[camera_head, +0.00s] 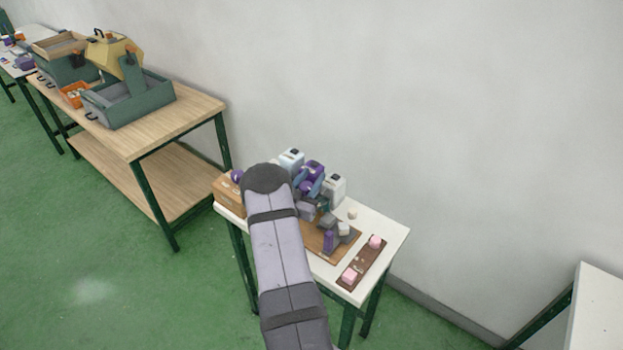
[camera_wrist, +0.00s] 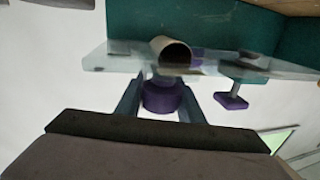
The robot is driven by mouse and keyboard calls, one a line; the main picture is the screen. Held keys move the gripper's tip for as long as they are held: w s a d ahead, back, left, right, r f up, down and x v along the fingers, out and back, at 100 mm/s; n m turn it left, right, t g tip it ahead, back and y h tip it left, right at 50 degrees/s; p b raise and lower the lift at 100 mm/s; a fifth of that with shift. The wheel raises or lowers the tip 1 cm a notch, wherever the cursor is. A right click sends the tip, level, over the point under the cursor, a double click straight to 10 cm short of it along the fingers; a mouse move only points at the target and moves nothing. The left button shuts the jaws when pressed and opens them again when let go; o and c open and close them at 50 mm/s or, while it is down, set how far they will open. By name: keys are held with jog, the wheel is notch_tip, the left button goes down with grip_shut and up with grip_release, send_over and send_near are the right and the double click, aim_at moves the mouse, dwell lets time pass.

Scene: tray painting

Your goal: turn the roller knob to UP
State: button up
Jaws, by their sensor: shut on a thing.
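In the wrist view, a round purple knob (camera_wrist: 161,98) sits between the two blue-grey fingers of my gripper (camera_wrist: 160,90). My gripper is shut on this knob, with one finger on each side. A pale roller tube (camera_wrist: 171,52) with a dark open end lies just beyond the knob, over a clear plate (camera_wrist: 110,60). No UP marking can be read, so I cannot tell the knob's setting. In the head view, my arm hides part of the small white table (camera_head: 393,232), and the fingers are too small to make out clearly.
A second purple knob (camera_wrist: 231,101) on a grey stem is right of my gripper. A teal panel (camera_wrist: 215,25) stands behind. On the white table, a brown strip (camera_head: 362,273) carries pink blocks. A wooden bench (camera_head: 150,135) stands to the left.

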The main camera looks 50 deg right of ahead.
jog(key=shift+w+n+t+y+b, duration=0.15)
jog(key=shift+n+t+y+b, duration=0.2)
jog(key=shift+n+t, duration=0.4)
jog(key=shift+w+n+t+y+b, duration=0.2)
jog(key=shift+n+t+b, duration=0.25)
jog(key=shift+t, duration=0.5)
jog(key=shift+w+a+r+n+t+y, duration=0.1)
jog(key=shift+w+a+n+t+y, duration=0.05)
jog(key=shift+n+t+y, duration=0.3)
jog(key=o, duration=1.1)
jog(key=shift+c, duration=0.2)
